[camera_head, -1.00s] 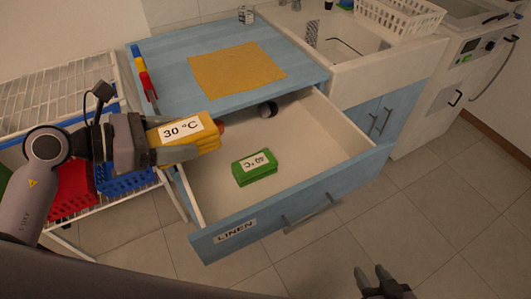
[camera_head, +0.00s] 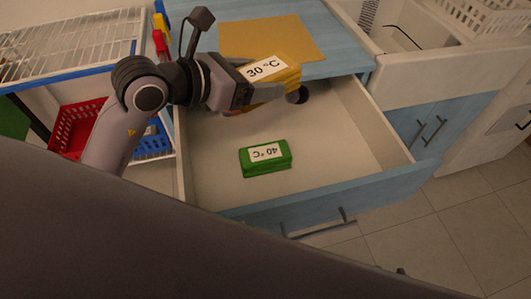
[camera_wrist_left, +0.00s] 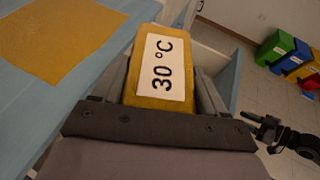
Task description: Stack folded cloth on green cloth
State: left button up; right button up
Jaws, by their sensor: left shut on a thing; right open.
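A yellow folded cloth (camera_head: 288,72) with a "30 °C" label is held by my left gripper (camera_head: 275,80), above the rear part of the open drawer. It also shows between the fingers in the left wrist view (camera_wrist_left: 161,70). The green folded cloth (camera_head: 265,168), labelled "40 °C", lies on the drawer floor, nearer the front and clear of the gripper. The green cloth is not visible in the left wrist view. My right gripper (camera_wrist_left: 254,126) is open and empty at the right edge of the left wrist view.
The drawer (camera_head: 398,162) has walls around the green cloth and free floor to its right. A flat yellow cloth (camera_head: 270,38) lies on the blue counter. A red basket (camera_head: 80,127) stands left, under the wire rack.

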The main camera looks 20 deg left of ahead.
pick_arm(q)
jog(key=shift+r, duration=0.3)
jog(key=b, duration=0.2)
send_over(260, 155)
jog(key=shift+y, duration=0.3)
notch_tip(260, 155, down, 14)
jog(key=shift+s+f, duration=0.1)
jog(key=shift+f, duration=0.15)
jog(key=shift+f+b, duration=0.4)
jog(key=shift+f, duration=2.2)
jog(key=shift+f, duration=0.15)
jog(key=o, duration=1.1)
